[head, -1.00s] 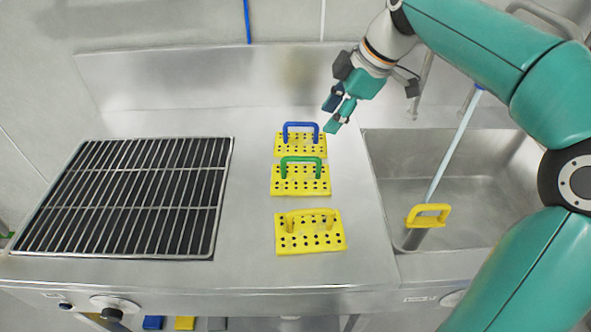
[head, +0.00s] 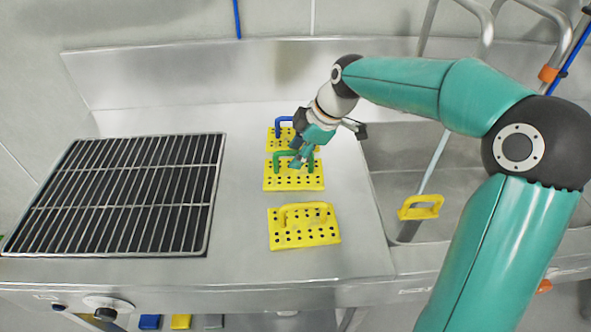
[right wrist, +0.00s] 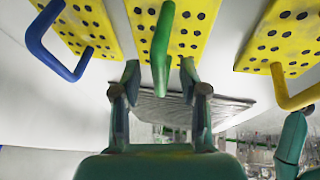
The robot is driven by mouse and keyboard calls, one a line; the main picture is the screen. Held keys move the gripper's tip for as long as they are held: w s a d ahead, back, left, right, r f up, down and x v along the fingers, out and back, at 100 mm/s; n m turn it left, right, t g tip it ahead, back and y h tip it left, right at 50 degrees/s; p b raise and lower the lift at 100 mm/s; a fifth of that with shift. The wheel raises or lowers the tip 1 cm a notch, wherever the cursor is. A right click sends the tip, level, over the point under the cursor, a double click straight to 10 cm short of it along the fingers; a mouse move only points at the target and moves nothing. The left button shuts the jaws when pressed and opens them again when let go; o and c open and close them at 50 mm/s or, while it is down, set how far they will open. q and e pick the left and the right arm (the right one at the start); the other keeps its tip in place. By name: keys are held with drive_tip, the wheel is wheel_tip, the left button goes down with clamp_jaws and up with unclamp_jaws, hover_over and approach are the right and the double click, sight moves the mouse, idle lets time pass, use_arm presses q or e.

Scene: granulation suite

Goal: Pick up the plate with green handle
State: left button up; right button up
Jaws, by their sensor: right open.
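The plate with green handle (head: 293,182) is a yellow perforated plate lying on the steel counter, in the middle of a row of three. Its green handle (right wrist: 161,50) stands up in the right wrist view, between and just beyond my fingertips. My right gripper (head: 299,163) is open and close at the green handle in the head view, partly covering it. In the right wrist view its two fingers (right wrist: 160,78) are spread, one to each side of the handle's line. I cannot tell whether they touch it. My left gripper is not in view.
A yellow plate with blue handle (head: 276,137) lies behind, partly hidden by my right gripper. A plate with yellow handle (head: 305,232) lies in front. A grill grate (head: 120,190) is at the left. A sink (head: 395,190) holding a yellow-handled tool (head: 421,208) is at the right.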

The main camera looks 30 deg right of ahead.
drive_tip(key=shift+w+a+f, duration=0.15)
drive_tip(key=shift+w+f, duration=0.05)
drive_tip(key=shift+f, duration=0.25)
clamp_jaws()
drive_tip(key=shift+r, duration=0.1)
